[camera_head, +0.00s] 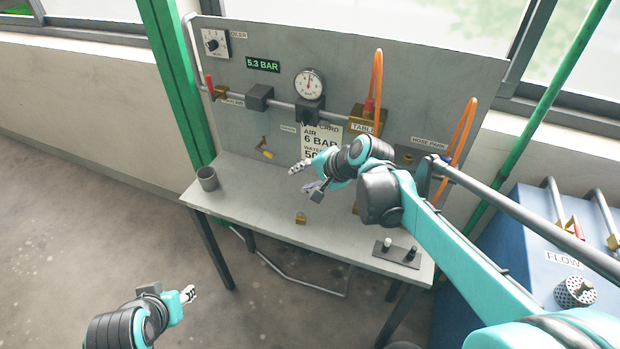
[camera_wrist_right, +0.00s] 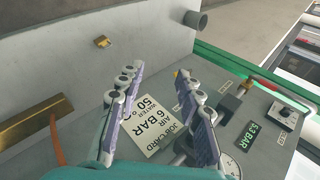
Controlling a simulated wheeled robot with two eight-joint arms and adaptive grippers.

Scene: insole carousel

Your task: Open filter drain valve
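A small brass valve with a yellow lever (camera_head: 264,151) sits low on the grey panel, left of the job card; I take it for the drain valve. In the right wrist view a yellow tip (camera_wrist_right: 177,73) shows beside one finger, the rest hidden. My right gripper (camera_head: 305,178) is open and empty in front of the panel, right of the valve and apart from it. Its spread fingers frame the job card in the right wrist view (camera_wrist_right: 158,108). My left gripper (camera_head: 190,293) is low at the left, away from the table; its finger gap is unclear.
A pipe with a gauge (camera_head: 309,84) and a red-handled valve (camera_head: 212,88) crosses the panel. Orange hoses (camera_head: 376,80) hang at right.

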